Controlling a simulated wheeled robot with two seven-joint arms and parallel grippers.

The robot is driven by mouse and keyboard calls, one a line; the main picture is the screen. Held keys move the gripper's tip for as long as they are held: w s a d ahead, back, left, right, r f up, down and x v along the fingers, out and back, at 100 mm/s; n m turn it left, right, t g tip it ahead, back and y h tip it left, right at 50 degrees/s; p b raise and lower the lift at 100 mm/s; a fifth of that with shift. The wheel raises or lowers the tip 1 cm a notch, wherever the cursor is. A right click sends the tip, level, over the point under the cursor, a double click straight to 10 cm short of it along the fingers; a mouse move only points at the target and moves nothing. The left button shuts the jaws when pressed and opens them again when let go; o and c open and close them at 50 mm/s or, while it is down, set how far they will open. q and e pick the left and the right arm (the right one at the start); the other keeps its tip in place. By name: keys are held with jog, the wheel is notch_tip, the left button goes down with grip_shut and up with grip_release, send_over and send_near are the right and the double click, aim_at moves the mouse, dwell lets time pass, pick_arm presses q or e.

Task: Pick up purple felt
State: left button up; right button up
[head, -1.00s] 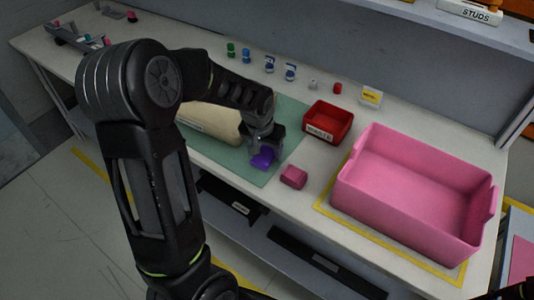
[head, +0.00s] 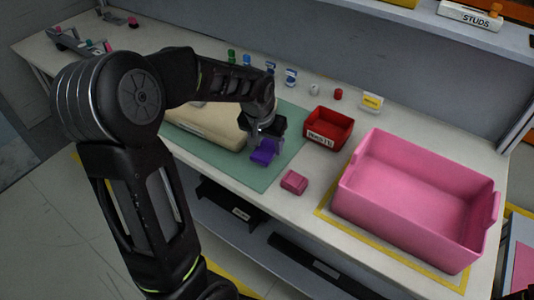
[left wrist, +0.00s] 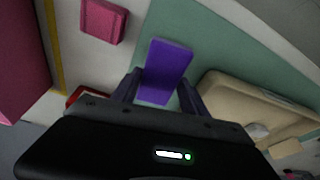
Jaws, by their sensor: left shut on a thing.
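The purple felt (head: 264,153) is a small block-like piece over the green mat (head: 275,178). My left gripper (head: 266,140) is shut on it from above. In the left wrist view the purple felt (left wrist: 166,66) sits between the two fingers (left wrist: 158,92) and sticks out beyond their tips. It looks slightly above the mat, but the exact gap is hard to tell. My right gripper does not show.
A beige panel (head: 207,122) lies on the mat, left of the gripper. A red bin (head: 328,128), a pink block (head: 294,182) and a large pink tote (head: 415,205) stand to the right. Small bottles (head: 291,77) line the back.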

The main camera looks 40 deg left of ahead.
aim_at(267, 148)
pick_arm(q)
notch_tip(267, 148, up, 5)
jog(key=shift+r, duration=0.2)
dwell(0.6)
